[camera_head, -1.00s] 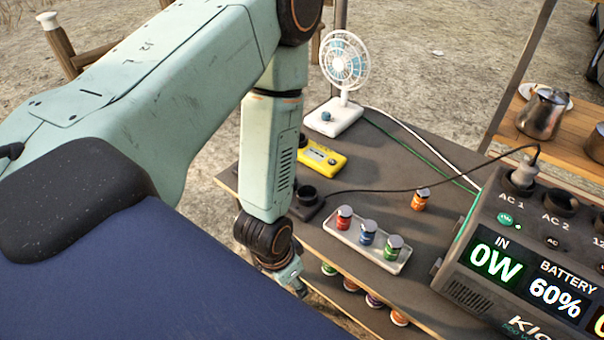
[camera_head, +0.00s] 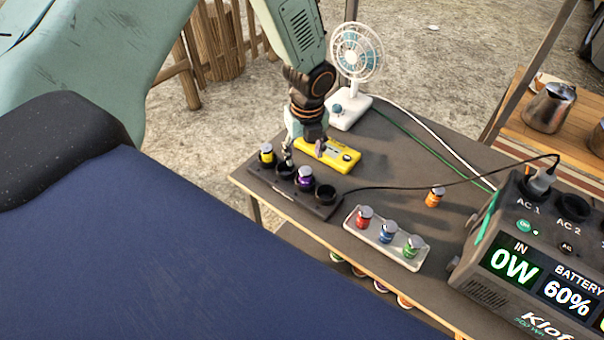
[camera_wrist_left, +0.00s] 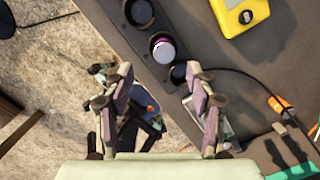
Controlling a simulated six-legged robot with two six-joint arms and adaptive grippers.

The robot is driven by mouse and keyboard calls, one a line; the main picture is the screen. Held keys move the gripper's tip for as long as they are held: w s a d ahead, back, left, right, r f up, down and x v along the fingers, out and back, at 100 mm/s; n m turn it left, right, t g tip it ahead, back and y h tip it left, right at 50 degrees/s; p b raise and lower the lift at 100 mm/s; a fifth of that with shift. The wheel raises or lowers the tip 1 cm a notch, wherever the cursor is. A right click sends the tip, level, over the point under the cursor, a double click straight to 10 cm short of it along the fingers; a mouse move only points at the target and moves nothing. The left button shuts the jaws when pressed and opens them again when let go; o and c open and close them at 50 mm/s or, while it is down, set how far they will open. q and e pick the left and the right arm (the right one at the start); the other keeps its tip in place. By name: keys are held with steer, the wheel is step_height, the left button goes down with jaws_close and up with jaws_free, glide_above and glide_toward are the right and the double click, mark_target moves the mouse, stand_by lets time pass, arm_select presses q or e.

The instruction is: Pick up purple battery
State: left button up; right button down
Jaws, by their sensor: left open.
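The purple battery (camera_head: 305,180) stands upright in one socket of the dark charger strip (camera_head: 291,205), with a silver cap on top. In the left wrist view the battery (camera_wrist_left: 163,50) shows from above, between empty sockets. My left gripper (camera_head: 304,146) is above the charger, just behind the purple battery. In the left wrist view its two fingers (camera_wrist_left: 160,88) are spread, with nothing between them, and the battery lies beyond their tips. My right gripper is not in view.
A yellow battery (camera_head: 267,155) sits in the strip's left end. A yellow device (camera_head: 345,160) and a white fan (camera_head: 352,107) are behind. A white tray (camera_head: 385,245) with three batteries, an orange battery (camera_head: 434,197) and a power station (camera_head: 525,262) are to the right.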

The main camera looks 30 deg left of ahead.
mark_target(305, 170)
arm_select(q)
steer(key=shift+w+d+f, duration=0.15)
steer(key=shift+d+f, duration=0.35)
steer(key=shift+d, duration=0.05)
steer(key=f, duration=0.2)
steer(key=a+f, duration=0.1)
steer(key=f, duration=0.2)
steer(key=shift+w+a+f+b, duration=0.2)
steer(key=shift+w+f+b, duration=0.05)
steer(key=shift+f+b, duration=0.1)
steer(key=shift+w+d+f, duration=0.1)
steer(key=shift+d+f, duration=0.2)
steer(key=shift+f, duration=0.05)
steer(key=shift+a+f, duration=0.1)
steer(key=shift+a, duration=0.3)
steer(key=shift+c, duration=1.1)
steer(key=shift+d, duration=0.35)
steer(key=c, duration=0.5)
steer(key=shift+a, duration=0.2)
jaws_close()
